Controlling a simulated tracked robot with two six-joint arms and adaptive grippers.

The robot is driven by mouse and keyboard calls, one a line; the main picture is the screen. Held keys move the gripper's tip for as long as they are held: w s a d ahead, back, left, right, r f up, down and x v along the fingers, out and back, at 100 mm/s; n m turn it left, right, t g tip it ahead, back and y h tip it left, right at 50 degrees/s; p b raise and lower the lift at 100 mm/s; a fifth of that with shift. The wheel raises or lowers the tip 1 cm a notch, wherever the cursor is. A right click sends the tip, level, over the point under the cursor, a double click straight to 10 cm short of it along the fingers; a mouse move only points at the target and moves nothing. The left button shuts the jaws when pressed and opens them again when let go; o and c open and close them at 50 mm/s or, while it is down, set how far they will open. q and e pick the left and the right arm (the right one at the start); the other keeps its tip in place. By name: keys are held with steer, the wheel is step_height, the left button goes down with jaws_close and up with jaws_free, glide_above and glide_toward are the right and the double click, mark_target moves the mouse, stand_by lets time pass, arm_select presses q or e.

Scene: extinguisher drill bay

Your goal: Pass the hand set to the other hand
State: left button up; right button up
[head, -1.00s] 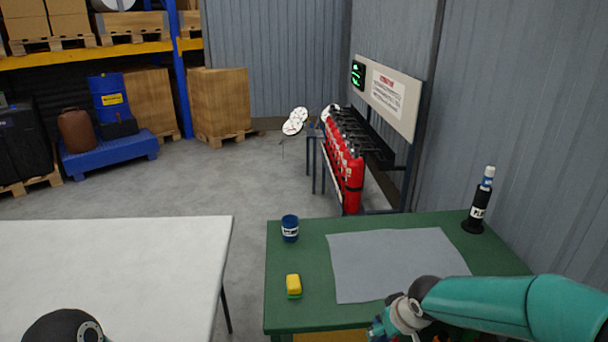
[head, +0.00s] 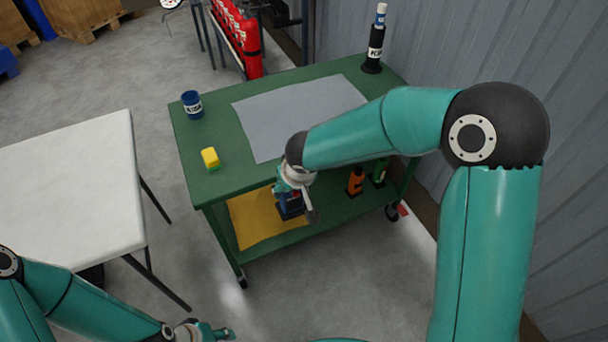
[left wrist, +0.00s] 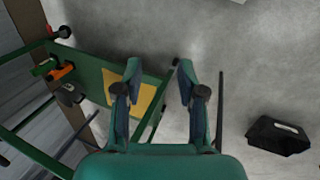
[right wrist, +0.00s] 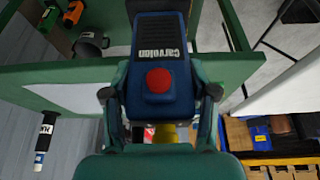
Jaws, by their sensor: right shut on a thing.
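The hand set is a blue and dark block with a red button. In the right wrist view, the hand set (right wrist: 160,55) sits between the fingers of my right gripper (right wrist: 160,95), which is shut on it. In the head view, the hand set (head: 290,207) hangs below my right gripper (head: 291,187) at the green cart's front, partly hidden by the gripper. My left gripper (head: 222,332) is low at the bottom edge of the head view, apart from the hand set.
The green cart (head: 225,180) carries a grey mat (head: 280,105), a blue can (head: 192,104), a yellow sponge (head: 210,158) and a dark bottle (head: 375,45). A white table (head: 75,190) stands left.

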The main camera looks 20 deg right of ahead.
arm_select(q)
steer(key=o, duration=0.6)
steer(key=shift+w, duration=0.1)
steer(key=shift+c, duration=0.2)
steer(key=w+r+m+t+h, duration=0.2)
steer(key=w+r+m+t, duration=0.15)
steer(key=w+r, duration=0.5)
steer(key=w+r+m+t+h, duration=0.2)
steer(key=w+r+t, duration=0.25)
steer(key=w, duration=0.75)
step_height(320, 180, up, 9)
steer(key=w+a+m+h, duration=0.1)
steer(key=w+m+h, duration=0.1)
steer(key=m+h, duration=0.25)
steer(key=s+r+m+g, duration=0.2)
steer(key=s+m+g, duration=0.3)
steer(key=m, duration=0.2)
steer(key=x, duration=1)
steer(key=shift+s+d, duration=0.2)
steer(key=shift+d, duration=0.2)
arm_select(e)
steer(key=s+a+n, duration=0.2)
steer(key=a, duration=1.6)
steer(key=shift+s+r+y, duration=0.15)
steer(key=shift+s+y, duration=0.05)
steer(key=shift+y, duration=0.2)
